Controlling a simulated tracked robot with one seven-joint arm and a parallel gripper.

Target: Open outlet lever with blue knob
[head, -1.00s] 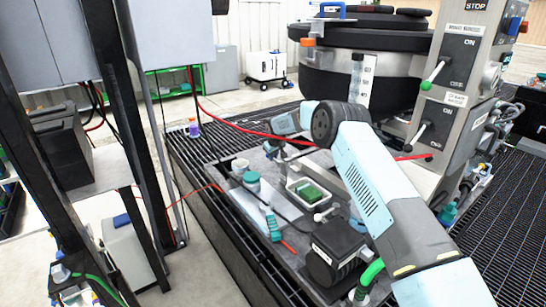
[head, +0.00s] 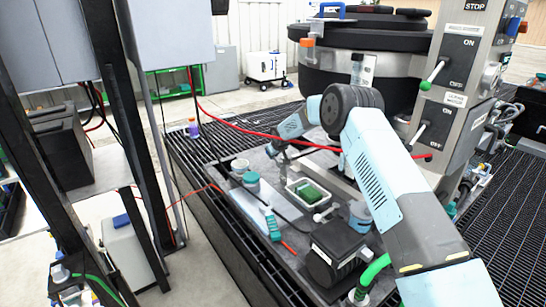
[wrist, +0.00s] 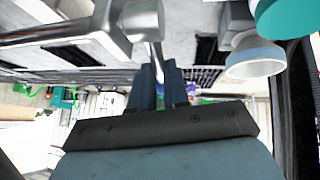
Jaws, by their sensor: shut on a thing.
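In the head view my gripper (head: 274,150) is low over the grey deck, left of the tank. In the wrist view my gripper (wrist: 158,72) has its two blue-grey fingers close around a thin metal lever rod (wrist: 157,54). The rod comes off a bright metal pipe fitting (wrist: 138,20). I cannot make out a blue knob at the grip; the fingers cover that part. In the head view the outlet lever is too small and hidden to tell from my gripper and wrist.
The dark tank (head: 345,75) stands behind my arm. A red hose (head: 240,127) crosses near my wrist. A white tray with a green block (head: 312,193), a teal-capped bottle (head: 251,180) and a black motor box (head: 335,252) crowd the deck. A control panel (head: 455,85) stands right.

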